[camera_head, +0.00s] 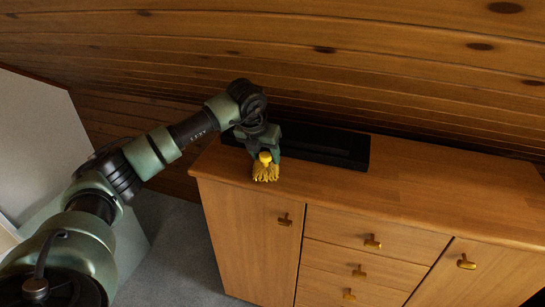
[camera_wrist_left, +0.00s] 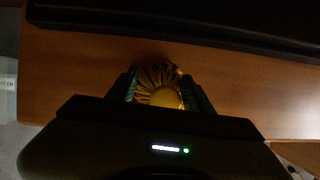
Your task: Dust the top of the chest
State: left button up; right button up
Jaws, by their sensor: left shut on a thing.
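The wooden chest (camera_head: 420,195) stands against the wall, its flat top in view, and its top also shows in the left wrist view (camera_wrist_left: 70,75). My left gripper (camera_head: 264,152) is over the left part of the top. It is shut on a yellow duster (camera_head: 266,172), whose bristles fan out toward the chest's front edge. In the left wrist view the duster (camera_wrist_left: 160,85) sits between the two fingers, over the wood. I cannot tell whether the bristles touch the top. My right gripper is not in view.
A long black object (camera_head: 335,150) lies along the back of the top, right behind my left gripper. The right part of the top is clear. The chest's front has doors and drawers with brass-coloured knobs (camera_head: 372,242). A pale panel (camera_head: 40,135) stands at the left.

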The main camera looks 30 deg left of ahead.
pick_arm(q)
jog(key=shift+s+a+f, duration=0.15)
jog(key=shift+a+f, duration=0.1)
jog(key=shift+f, duration=0.05)
jog(key=shift+r, duration=0.15)
jog(key=shift+r+p, duration=0.3)
jog(key=shift+p, duration=0.05)
jog(key=shift+r+p, duration=1.65)
jog(key=shift+r, duration=1.05)
jog(key=shift+r, duration=0.1)
